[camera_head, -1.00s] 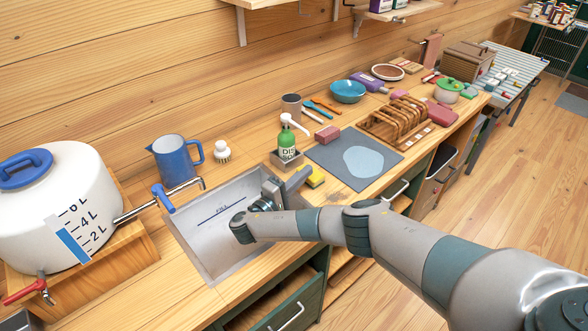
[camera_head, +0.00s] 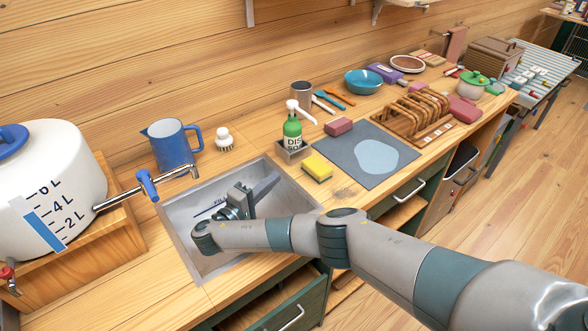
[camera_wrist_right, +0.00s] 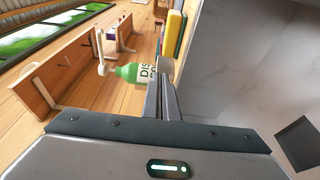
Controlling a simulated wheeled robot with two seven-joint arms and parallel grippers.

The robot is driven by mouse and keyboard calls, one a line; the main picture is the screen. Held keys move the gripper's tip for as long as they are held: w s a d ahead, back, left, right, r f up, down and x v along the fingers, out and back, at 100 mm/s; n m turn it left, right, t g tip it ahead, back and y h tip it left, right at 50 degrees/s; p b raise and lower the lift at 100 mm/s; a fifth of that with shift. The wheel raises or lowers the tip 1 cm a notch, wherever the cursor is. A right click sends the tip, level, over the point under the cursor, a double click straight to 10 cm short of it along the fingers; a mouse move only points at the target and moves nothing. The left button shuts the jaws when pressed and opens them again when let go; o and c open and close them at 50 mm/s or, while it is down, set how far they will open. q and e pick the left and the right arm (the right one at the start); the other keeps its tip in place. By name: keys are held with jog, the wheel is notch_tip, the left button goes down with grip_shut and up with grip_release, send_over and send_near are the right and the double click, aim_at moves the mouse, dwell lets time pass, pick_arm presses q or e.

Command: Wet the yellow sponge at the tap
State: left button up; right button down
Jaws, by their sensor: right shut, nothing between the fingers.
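The yellow sponge (camera_head: 317,168) lies on the counter at the sink's right edge, beside the soap bottle. It also shows in the right wrist view (camera_wrist_right: 175,36), with a green layer, beyond the fingers. The tap (camera_head: 148,187) has a blue lever and a metal spout reaching from the white water tank (camera_head: 70,175) over the sink (camera_head: 182,222). No water stream is visible. My right gripper (camera_head: 272,182) is over the sink, left of the sponge and apart from it. Its fingers are shut and empty. My left gripper is out of view.
The green soap bottle (camera_head: 292,130) stands in a holder behind the sponge. A blue pitcher (camera_head: 172,145) and a white brush (camera_head: 224,139) stand behind the sink. A grey mat (camera_head: 345,158), a pink block (camera_head: 338,126) and a wooden rack (camera_head: 415,118) are to the right.

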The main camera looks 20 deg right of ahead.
aim_at(293, 171)
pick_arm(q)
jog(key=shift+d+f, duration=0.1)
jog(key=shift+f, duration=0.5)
pick_arm(e)
jog(key=shift+d+f, duration=0.15)
jog(key=shift+f, duration=0.5)
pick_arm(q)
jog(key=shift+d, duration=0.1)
pick_arm(e)
jog(key=shift+w+d, duration=0.1)
jog(key=shift+w, duration=0.05)
